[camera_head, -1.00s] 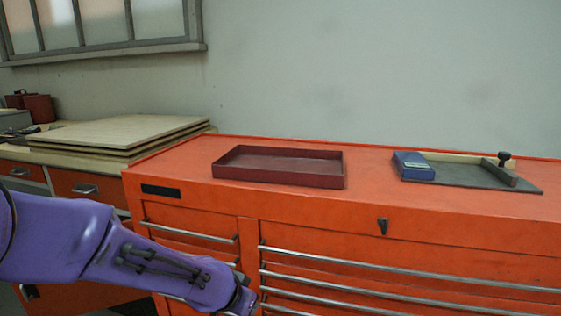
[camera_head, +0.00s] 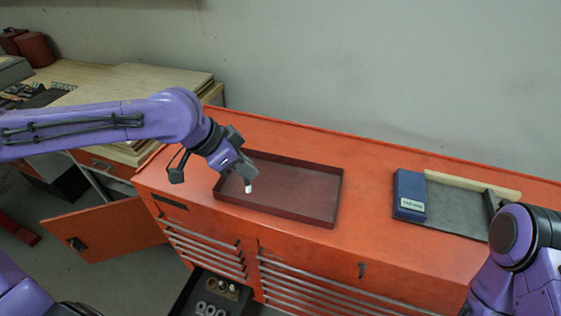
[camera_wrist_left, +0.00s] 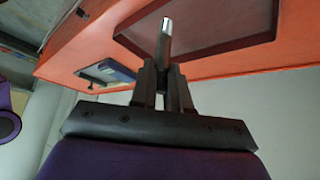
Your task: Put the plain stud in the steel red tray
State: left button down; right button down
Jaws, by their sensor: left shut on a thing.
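The dark red tray (camera_head: 318,218) sits on top of the orange tool chest and shows no items on its bare floor. My left gripper (camera_head: 244,176) is over the left part of the tray, pointing down, shut on a small pale metal stud (camera_head: 249,187). In the left wrist view the stud (camera_wrist_left: 165,38) sticks out past the closed fingers (camera_wrist_left: 162,85), with the tray (camera_wrist_left: 225,25) behind it. The stud's gripped end is hidden. Whether its tip touches the tray floor I cannot tell. My right arm shows at the lower right, its gripper out of view.
An open drawer (camera_head: 190,305) at the bottom holds several rings and small parts. A cabinet door (camera_head: 108,222) stands open at left. Wooden boards (camera_head: 135,88) lie behind my left arm.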

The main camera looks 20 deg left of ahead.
pick_arm(q)
jog(key=shift+w+a+f, duration=0.1)
jog(key=shift+w+f, duration=0.15)
jog(key=shift+w+d+f+b, duration=0.15)
jog(key=shift+w+f+b, duration=1.6)
jog(key=shift+w+f, duration=0.35)
jog(key=shift+w+d+f+b, duration=0.2)
jog(key=shift+w+f+b, duration=1.5)
jog(key=shift+w+f, duration=0.35)
jog(key=shift+w+d+f+b, duration=0.15)
jog(key=shift+w+f+b, duration=1.7)
jog(key=shift+w, duration=0.35)
jog(key=shift+f, duration=0.15)
jog(key=c, duration=1.1)
grip_release()
